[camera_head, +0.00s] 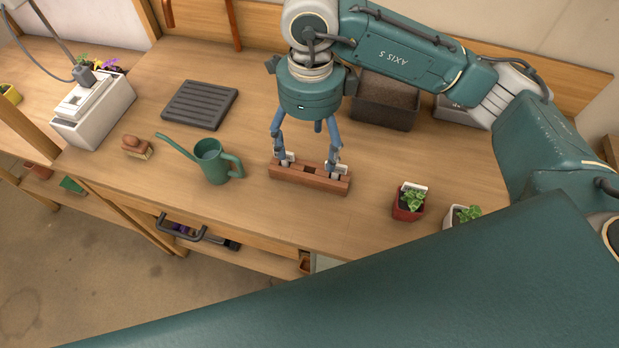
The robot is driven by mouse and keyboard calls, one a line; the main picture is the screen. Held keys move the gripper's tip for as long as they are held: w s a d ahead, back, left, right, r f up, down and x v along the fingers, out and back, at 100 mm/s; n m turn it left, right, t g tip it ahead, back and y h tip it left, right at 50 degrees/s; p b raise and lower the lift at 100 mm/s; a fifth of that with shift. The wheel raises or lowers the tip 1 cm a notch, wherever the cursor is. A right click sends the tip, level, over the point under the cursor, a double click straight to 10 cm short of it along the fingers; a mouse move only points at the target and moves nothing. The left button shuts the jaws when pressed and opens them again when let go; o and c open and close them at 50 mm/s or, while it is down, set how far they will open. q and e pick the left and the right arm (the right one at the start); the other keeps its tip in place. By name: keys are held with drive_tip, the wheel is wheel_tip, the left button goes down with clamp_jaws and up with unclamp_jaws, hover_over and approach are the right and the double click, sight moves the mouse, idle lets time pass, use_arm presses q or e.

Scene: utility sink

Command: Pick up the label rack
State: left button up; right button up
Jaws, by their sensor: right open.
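The label rack (309,178) is a low reddish-brown wooden bar lying on the wooden bench. Small white labels stand near both of its ends, and a dark slot shows at its middle. My right gripper (307,164) points down over the rack with its fingers spread wide, one near each end. The fingertips overlap the rack and the labels in the view; I cannot tell whether they touch. My left gripper is not in view.
A green watering can (212,163) stands just left of the rack. A red pot with a plant (408,203) is to the right. A dark slatted tray (199,104) and a dark planter box (385,106) lie behind. Bare bench (270,215) is in front.

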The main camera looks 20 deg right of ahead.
drive_tip(key=p, duration=0.1)
hover_over(308, 174)
drive_tip(key=f, duration=0.5)
drive_tip(key=shift+s+d+f, duration=0.1)
drive_tip(key=shift+d+f, duration=0.15)
drive_tip(key=f+p, duration=0.1)
drive_tip(key=f, duration=0.1)
drive_tip(key=f+p, duration=0.1)
drive_tip(key=f, duration=0.1)
drive_tip(key=shift+a+f+p, duration=0.2)
drive_tip(key=shift+f+p, duration=0.15)
drive_tip(key=shift+p, duration=0.05)
drive_tip(key=shift+f, duration=0.6)
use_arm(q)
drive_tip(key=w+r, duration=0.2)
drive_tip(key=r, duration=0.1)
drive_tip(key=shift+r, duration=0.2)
use_arm(e)
drive_tip(key=shift+w, duration=0.2)
drive_tip(key=c, duration=1.5)
drive_tip(key=shift+r, duration=0.15)
